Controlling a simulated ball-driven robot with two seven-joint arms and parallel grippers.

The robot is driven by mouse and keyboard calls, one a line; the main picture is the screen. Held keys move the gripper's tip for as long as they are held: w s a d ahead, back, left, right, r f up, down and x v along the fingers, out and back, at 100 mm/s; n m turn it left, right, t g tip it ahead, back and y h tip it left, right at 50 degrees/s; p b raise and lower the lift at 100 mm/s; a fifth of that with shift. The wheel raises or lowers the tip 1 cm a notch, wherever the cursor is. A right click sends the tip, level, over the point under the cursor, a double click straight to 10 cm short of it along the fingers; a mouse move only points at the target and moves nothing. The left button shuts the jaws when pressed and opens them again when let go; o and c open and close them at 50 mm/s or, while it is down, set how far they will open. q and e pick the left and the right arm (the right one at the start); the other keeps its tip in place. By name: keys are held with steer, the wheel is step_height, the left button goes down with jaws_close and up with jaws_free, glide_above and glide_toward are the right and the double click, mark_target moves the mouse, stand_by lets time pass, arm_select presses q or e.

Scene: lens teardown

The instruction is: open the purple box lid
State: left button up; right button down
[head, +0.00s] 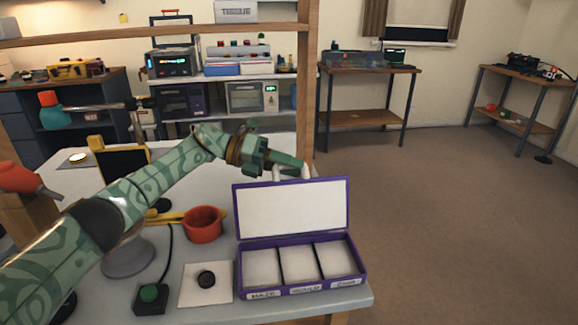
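The purple box (302,291) sits at the front right corner of the white table, with three empty, pale-lined compartments and labels along its front. Its lid (291,208) stands up at the back, tilted slightly backward, with its white inner face toward me. My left gripper (298,168) is just above and behind the lid's top edge. Whether it touches the lid is unclear, and the gap between its fingers cannot be made out. My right gripper is not in view.
A wooden post (304,90) rises behind the gripper. Open floor lies to the right.

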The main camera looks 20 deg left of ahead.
arm_select(q)
steer(key=shift+a, duration=0.1)
steer(key=v, duration=0.7)
steer(key=shift+a, duration=0.15)
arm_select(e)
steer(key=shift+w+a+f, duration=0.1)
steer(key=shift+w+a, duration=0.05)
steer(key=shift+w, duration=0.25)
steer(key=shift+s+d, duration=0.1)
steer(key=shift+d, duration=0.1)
